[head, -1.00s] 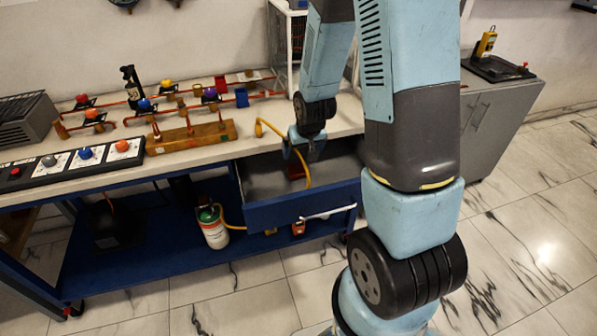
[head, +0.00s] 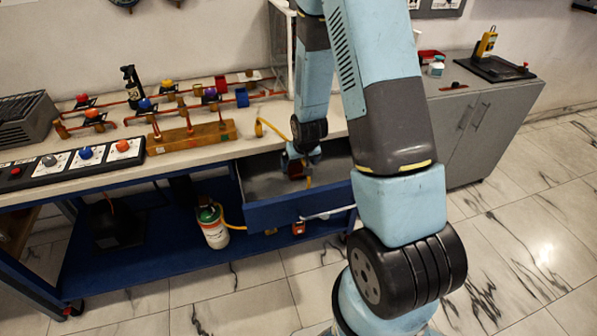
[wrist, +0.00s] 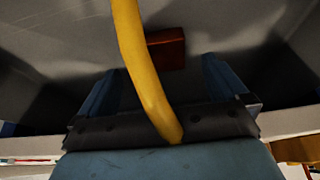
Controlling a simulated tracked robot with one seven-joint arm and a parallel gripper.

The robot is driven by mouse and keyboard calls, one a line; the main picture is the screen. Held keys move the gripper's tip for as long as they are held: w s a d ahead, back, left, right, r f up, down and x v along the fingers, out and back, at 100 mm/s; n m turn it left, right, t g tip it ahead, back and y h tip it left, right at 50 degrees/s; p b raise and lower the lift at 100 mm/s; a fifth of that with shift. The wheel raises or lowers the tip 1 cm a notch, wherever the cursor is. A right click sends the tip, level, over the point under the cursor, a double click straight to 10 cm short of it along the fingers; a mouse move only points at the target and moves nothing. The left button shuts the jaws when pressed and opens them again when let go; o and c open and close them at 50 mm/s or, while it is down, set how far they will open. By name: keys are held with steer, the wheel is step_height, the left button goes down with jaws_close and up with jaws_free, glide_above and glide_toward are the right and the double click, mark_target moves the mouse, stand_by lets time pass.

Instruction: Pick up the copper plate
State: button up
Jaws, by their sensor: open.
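The copper plate (wrist: 166,48) is a small reddish-brown block on the grey floor of the open drawer, seen in the wrist view just beyond my fingertips. Its left part is hidden behind a yellow hose. My gripper (wrist: 160,68) is open, with blue fingers apart on either side and nothing held between them. The plate is roughly centred ahead of the gap. In the head view my gripper (head: 300,165) is low over the drawer and mostly covers the plate.
The yellow hose (wrist: 141,60) crosses the wrist view close to my gripper; I cannot tell whether they touch. The blue drawer front (head: 295,208) and side walls surround the space. A bench (head: 190,150) with pipes and valves stands left, and a grey cabinet (head: 490,130) right.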

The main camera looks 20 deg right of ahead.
mark_target(298, 169)
steer(key=shift+x, duration=2.45)
steer(key=shift+c, duration=0.4)
steer(key=c, duration=1.2)
